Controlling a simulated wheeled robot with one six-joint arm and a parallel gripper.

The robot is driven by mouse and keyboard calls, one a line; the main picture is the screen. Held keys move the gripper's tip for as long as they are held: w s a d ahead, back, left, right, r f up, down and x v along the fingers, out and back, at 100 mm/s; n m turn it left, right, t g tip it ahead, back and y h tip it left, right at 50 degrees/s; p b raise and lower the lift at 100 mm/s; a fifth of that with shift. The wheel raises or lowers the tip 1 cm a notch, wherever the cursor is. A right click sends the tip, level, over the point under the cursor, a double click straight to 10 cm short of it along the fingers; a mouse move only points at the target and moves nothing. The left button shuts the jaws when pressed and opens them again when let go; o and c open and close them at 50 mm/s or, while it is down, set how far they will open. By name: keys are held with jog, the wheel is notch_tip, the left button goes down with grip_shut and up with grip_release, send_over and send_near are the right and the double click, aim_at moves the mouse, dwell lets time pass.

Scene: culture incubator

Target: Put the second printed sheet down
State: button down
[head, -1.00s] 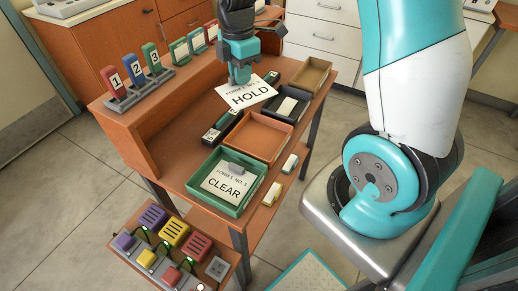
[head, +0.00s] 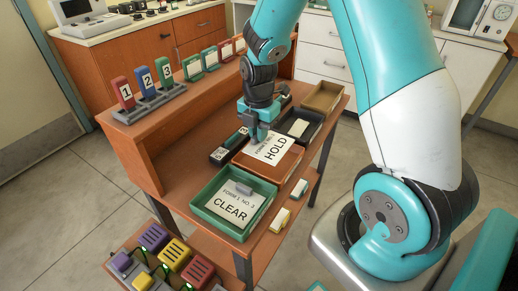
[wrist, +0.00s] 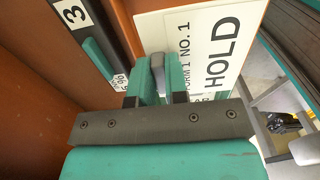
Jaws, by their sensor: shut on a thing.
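The white sheet marked "HOLD" (head: 274,149) is at the orange-brown tray (head: 256,170), over its opening. Whether it touches the tray floor is hard to tell. My gripper (head: 259,138) is shut on the sheet's grey tab. In the wrist view the teal fingers (wrist: 159,78) close around the grey tab (wrist: 157,64), and the "HOLD" sheet (wrist: 205,50) extends to the right. A second sheet, marked "CLEAR" (head: 231,207), lies in the green tray (head: 199,206) in front.
A black tray (head: 318,119) and a tan tray (head: 335,92) stand behind. A dark block numbered 3 (head: 219,155) lies left of the orange-brown tray. Numbered binders (head: 145,85) stand on the raised shelf. Small pale blocks (head: 280,219) line the right edge.

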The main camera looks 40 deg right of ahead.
aim_at(259, 148)
jog(key=shift+f, duration=2.95)
jog(key=shift+f, duration=0.15)
jog(key=c, duration=1.1)
grip_release()
